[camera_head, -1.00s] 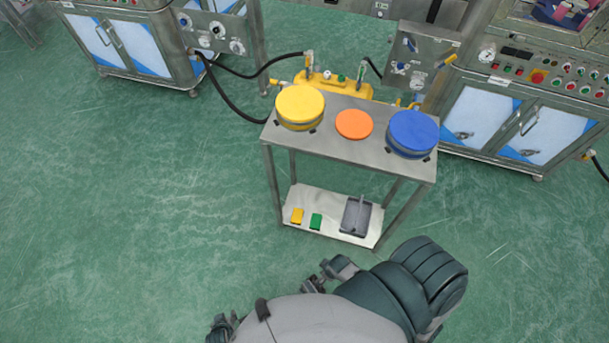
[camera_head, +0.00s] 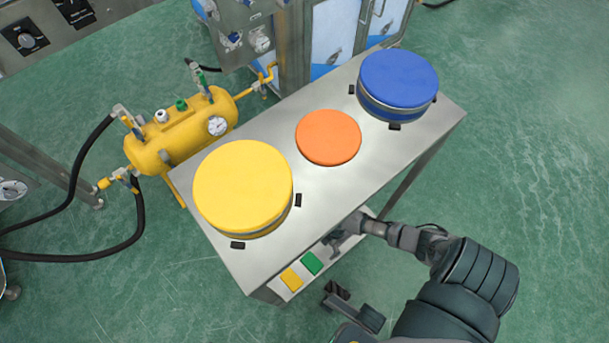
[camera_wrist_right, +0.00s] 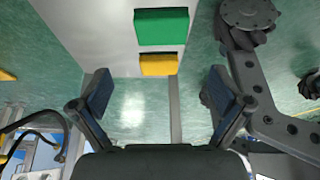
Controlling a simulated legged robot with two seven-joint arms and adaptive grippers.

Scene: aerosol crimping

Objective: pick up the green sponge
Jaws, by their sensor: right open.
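The green sponge (camera_head: 312,263) lies on the lower shelf of the steel table, beside a yellow sponge (camera_head: 291,279). My right gripper (camera_head: 333,241) reaches in at shelf height under the tabletop, right of the green sponge and apart from it. In the right wrist view its two fingers (camera_wrist_right: 160,93) are spread wide with nothing between them. There the green sponge (camera_wrist_right: 161,27) shows near the top, with the yellow sponge (camera_wrist_right: 158,65) below it. A dark jaw-like part (camera_head: 352,306), seemingly my left gripper, is in front of the shelf; its opening is unclear.
The steel tabletop (camera_head: 385,155) overhangs the shelf and carries a yellow drum (camera_head: 243,185), an orange disc (camera_head: 328,137) and a blue drum (camera_head: 398,80). A yellow tank (camera_head: 180,130) with black hoses stands behind. The floor at right is clear.

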